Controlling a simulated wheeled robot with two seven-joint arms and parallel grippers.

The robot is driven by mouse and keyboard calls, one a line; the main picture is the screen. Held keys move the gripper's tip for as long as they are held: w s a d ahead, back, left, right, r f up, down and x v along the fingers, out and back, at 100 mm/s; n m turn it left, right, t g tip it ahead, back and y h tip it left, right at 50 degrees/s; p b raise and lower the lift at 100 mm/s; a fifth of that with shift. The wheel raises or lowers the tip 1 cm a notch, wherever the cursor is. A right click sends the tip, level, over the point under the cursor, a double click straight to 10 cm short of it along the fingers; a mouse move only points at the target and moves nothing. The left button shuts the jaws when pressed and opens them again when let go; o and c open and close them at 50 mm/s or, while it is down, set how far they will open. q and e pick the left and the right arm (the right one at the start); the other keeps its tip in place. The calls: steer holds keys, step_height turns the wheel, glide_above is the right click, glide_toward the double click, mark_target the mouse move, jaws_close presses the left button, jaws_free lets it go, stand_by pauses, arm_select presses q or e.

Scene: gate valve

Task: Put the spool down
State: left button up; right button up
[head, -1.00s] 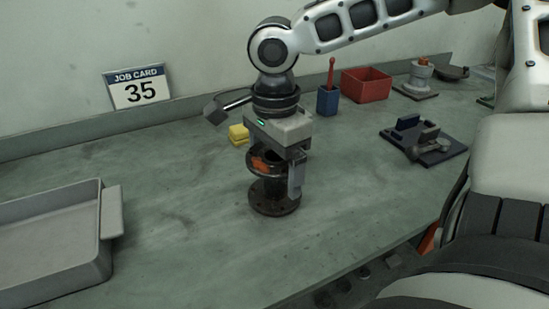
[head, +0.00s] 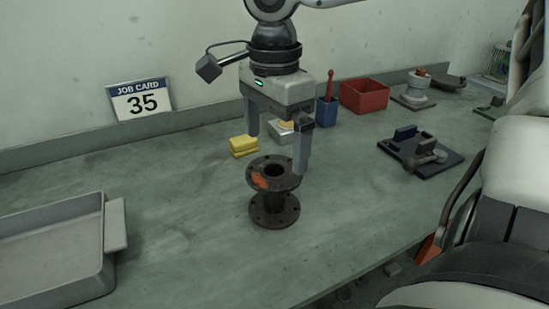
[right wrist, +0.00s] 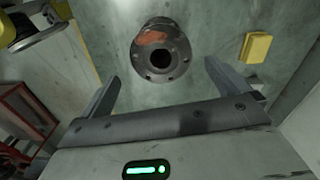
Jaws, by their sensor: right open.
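The spool (head: 273,205) is a dark flanged pipe piece with an orange patch on its upper flange. It stands upright on the bench in the head view. In the right wrist view the spool (right wrist: 161,55) shows from above, with its open bore, just beyond the fingertips. My right gripper (head: 277,150) is open and empty above and slightly behind the spool, apart from it. Its two fingers also show spread in the right wrist view (right wrist: 160,75). My left gripper is not in view.
A grey tray (head: 112,225) is at the left. The bench in front of the spool is clear.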

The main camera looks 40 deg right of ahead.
step_height(320, 180, up, 4)
steer(key=shift+f, duration=0.1)
steer(key=shift+s, duration=0.1)
stand_by(0.6)
